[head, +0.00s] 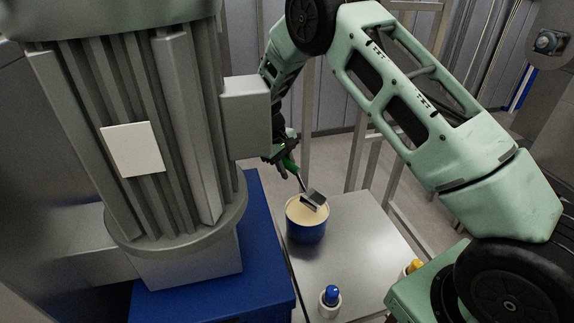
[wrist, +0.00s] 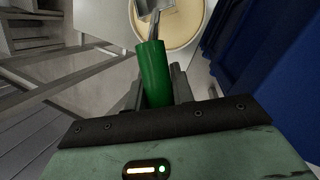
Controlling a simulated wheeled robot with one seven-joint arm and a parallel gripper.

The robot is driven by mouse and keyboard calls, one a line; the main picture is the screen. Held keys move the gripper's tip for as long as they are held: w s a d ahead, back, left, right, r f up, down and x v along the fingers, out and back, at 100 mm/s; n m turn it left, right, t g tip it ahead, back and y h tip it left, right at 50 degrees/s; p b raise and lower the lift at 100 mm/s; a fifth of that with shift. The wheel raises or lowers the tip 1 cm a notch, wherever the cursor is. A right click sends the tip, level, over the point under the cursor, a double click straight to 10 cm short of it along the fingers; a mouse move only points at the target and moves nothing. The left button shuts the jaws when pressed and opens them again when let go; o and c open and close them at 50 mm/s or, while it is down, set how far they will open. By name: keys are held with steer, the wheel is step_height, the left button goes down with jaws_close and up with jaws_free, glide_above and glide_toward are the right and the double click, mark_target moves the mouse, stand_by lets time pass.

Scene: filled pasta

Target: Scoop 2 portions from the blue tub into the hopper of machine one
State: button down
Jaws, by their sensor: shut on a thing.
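The blue tub (head: 306,226) stands on a steel table and is filled with a pale, cream-coloured mass. Its pale contents and rim also show at the top of the wrist view (wrist: 182,22). My gripper (head: 287,160) is shut on the green handle of a scoop (wrist: 153,72), to the back left of the tub. The scoop's metal head (head: 313,198) is over the tub's opening, at or just above the contents; I cannot tell whether it touches them or holds any. No hopper can be made out with certainty.
A large grey motor-like machine (head: 150,130) on a blue base (head: 225,270) fills the left. The steel table (head: 355,235) is mostly bare right of the tub. A small white container with a blue top (head: 331,296) stands at its front, and a yellow-topped one (head: 413,266) at right.

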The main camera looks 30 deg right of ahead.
step_height(320, 180, down, 7)
steer(key=b, duration=0.4)
steer(key=shift+f, duration=0.2)
stand_by(0.9)
steer(key=shift+r+p, duration=2.55)
steer(key=shift+r, duration=1.95)
